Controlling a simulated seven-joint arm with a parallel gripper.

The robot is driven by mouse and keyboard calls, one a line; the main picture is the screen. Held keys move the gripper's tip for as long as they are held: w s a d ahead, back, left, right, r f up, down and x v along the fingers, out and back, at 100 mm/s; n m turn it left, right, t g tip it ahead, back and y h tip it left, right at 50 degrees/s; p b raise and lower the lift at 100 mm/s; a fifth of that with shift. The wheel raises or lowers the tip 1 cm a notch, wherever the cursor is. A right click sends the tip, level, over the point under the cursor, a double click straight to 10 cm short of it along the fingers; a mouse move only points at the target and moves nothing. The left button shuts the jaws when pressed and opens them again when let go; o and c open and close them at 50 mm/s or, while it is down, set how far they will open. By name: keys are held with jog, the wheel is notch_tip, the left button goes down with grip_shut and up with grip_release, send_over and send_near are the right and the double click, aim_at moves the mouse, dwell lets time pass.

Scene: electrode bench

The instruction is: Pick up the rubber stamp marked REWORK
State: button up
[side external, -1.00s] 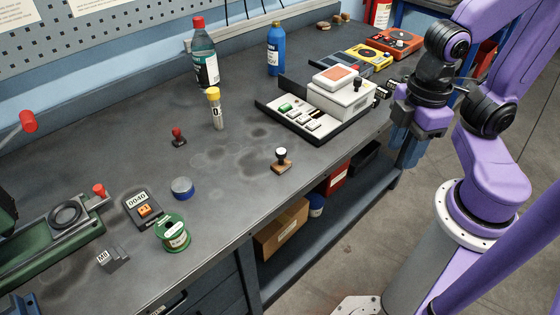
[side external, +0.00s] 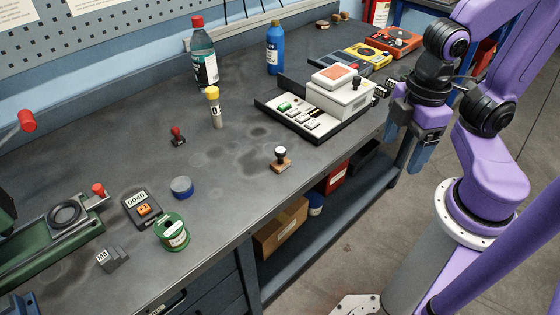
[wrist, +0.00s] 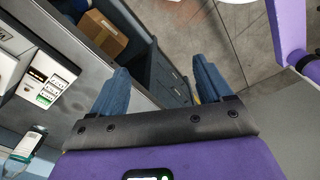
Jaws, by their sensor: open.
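A stamp with a wooden base and a black, white-topped handle (side external: 281,160) stands upright near the bench's front edge in the side view. A smaller stamp-like piece with a red handle (side external: 178,137) stands farther left. No REWORK marking is legible on either. My gripper (side external: 403,152) hangs off the bench's front edge at the right, well apart from both, its blue fingers pointing down. In the wrist view my gripper (wrist: 160,70) is open and empty, with floor and bench front between its fingers. Neither stamp can be made out there.
The bench around the wooden-based stamp is clear.

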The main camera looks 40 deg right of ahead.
notch_tip(320, 180, up, 5)
jog(key=a+m+y, duration=0.1)
jog(key=a+y, duration=0.5)
jog(key=a, duration=0.8)
jog(key=w+a+m+t+y, duration=0.3)
jog(key=w+a+m+t, duration=0.15)
jog(key=w, duration=0.35)
jog(key=m+t+h, duration=0.7)
jog(key=t+h, duration=0.2)
send_over(283, 159)
jog(key=s, duration=0.5)
jog(key=f, duration=1.8)
jog(key=shift+w+f, duration=0.25)
jog(key=shift+x, duration=3.75)
jog(key=shift+s+f, duration=0.1)
jog(key=shift+f, duration=0.05)
jog(key=c, duration=1.1)
